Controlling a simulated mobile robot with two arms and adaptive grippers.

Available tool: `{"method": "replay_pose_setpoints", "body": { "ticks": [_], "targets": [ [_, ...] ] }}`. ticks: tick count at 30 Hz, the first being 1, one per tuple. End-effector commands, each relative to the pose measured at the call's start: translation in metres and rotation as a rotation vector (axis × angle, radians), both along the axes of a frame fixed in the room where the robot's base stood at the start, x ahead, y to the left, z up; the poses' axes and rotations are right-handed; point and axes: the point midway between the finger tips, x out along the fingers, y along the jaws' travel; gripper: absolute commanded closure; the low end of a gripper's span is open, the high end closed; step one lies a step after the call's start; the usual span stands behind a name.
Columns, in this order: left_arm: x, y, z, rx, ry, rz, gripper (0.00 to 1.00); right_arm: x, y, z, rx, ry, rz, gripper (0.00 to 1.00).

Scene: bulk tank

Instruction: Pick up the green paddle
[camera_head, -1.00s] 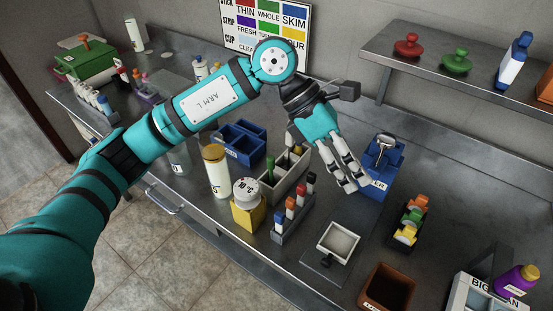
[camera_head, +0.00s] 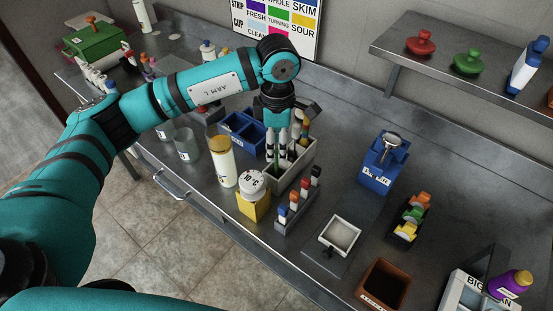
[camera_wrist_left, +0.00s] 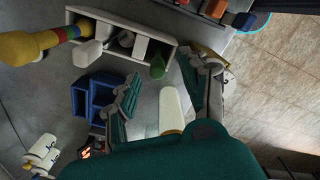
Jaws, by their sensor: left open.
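The green paddle (camera_wrist_left: 157,66) stands in the end compartment of a light grey divided box (camera_wrist_left: 170,40) in the left wrist view. In the head view the box (camera_head: 292,182) is on the steel counter, and a strip of green shows between my fingers. My left gripper (camera_head: 279,160) points down over the box's left part, open, with its fingers around the green handle. In the wrist view the fingers (camera_wrist_left: 163,82) lie on either side of the paddle with gaps. I cannot tell whether they touch it. My right gripper is out of view.
Close by are a blue divided bin (camera_head: 240,133), a bottle with a tan cap (camera_head: 222,163), a yellow-based 10 °C container (camera_head: 253,197) and a rack of coloured markers (camera_head: 300,205). A blue holder (camera_head: 384,163) stands to the right.

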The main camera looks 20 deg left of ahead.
Motion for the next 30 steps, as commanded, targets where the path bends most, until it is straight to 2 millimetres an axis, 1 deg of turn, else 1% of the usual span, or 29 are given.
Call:
{"method": "replay_pose_setpoints", "body": {
  "ticks": [5,7,11,12,15,18,23,24,30],
  "targets": [
    [0.0,0.001,-0.01,0.001,0.001,0.001,0.55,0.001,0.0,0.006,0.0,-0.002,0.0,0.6],
    [0.0,0.002,-0.017,0.002,0.005,0.002,0.55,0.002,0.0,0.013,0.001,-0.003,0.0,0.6],
    [0.002,0.004,-0.036,0.001,0.007,0.002,0.55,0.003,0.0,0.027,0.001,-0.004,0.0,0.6],
    [0.003,0.003,-0.043,0.001,0.004,0.002,0.55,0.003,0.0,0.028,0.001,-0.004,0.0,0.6],
    [0.003,0.003,-0.054,0.001,0.003,0.0,0.55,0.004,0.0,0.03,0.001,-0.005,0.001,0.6],
    [0.003,0.003,-0.059,0.0,0.0,0.0,0.55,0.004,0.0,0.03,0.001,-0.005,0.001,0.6],
    [0.003,0.003,-0.06,0.0,-0.001,0.0,0.55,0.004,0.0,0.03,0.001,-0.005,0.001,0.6],
    [0.004,0.003,-0.06,0.0,-0.001,0.0,0.56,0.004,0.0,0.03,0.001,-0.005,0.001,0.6],
    [0.004,0.003,-0.06,0.0,0.0,0.0,0.82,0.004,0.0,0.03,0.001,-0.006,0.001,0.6]
  ]
}}
